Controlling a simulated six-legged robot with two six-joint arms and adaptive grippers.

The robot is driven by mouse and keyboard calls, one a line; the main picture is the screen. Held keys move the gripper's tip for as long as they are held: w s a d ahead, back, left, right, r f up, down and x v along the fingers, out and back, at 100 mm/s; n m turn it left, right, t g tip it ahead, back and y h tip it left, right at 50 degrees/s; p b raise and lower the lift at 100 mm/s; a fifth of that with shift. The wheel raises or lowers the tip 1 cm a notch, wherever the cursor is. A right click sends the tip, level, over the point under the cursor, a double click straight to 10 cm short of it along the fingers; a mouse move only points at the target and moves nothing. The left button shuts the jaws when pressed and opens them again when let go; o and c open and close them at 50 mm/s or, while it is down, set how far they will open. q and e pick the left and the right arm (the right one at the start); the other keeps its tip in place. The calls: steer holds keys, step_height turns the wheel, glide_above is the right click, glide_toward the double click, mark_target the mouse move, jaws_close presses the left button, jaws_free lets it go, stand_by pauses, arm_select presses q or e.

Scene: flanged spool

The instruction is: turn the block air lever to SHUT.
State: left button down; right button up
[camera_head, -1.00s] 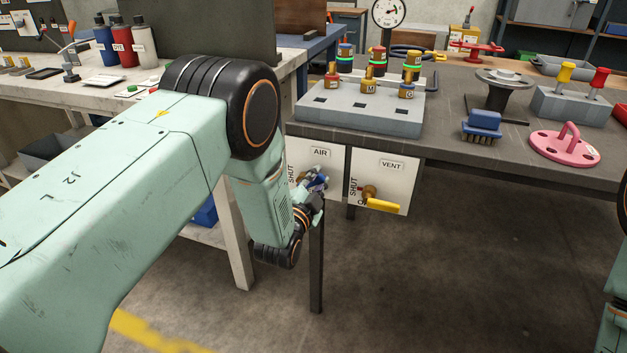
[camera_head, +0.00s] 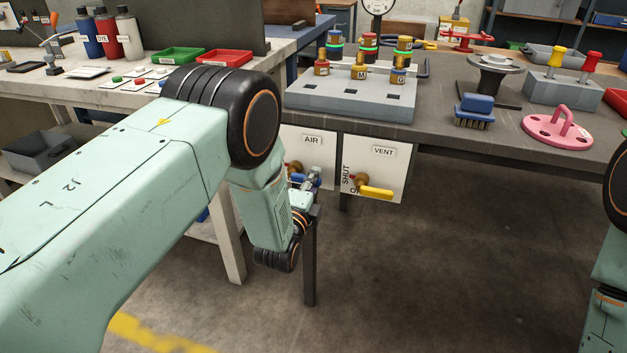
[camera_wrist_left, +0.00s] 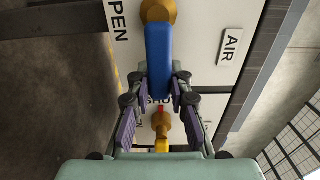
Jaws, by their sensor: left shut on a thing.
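The block air lever is a blue handle on a brass hub, on the white AIR panel (camera_head: 311,141) under the bench edge. In the head view only a bit of the blue lever (camera_head: 297,178) shows beside my left gripper (camera_head: 314,181). In the left wrist view the blue lever (camera_wrist_left: 158,50) runs from its hub (camera_wrist_left: 158,10) down between the fingers of my left gripper (camera_wrist_left: 159,96), which is shut on its end. The word OPEN shows beside the hub. The AIR panel's SHUT mark is hidden in the head view. My right gripper is out of view.
Just right is the VENT panel (camera_head: 383,151) with its yellow lever (camera_head: 376,192) pointing right; it lies close below my fingers in the wrist view. A table leg (camera_head: 309,260) stands below. The bench above holds a grey block (camera_head: 350,98), brush (camera_head: 474,110) and pink flanged handle (camera_head: 557,130).

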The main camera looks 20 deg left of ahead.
arm_select(q)
steer(key=shift+a, duration=0.1)
stand_by(0.3)
steer(key=c, duration=1.2)
jaws_free()
steer(key=s, duration=1.2)
steer(key=shift+a, duration=0.15)
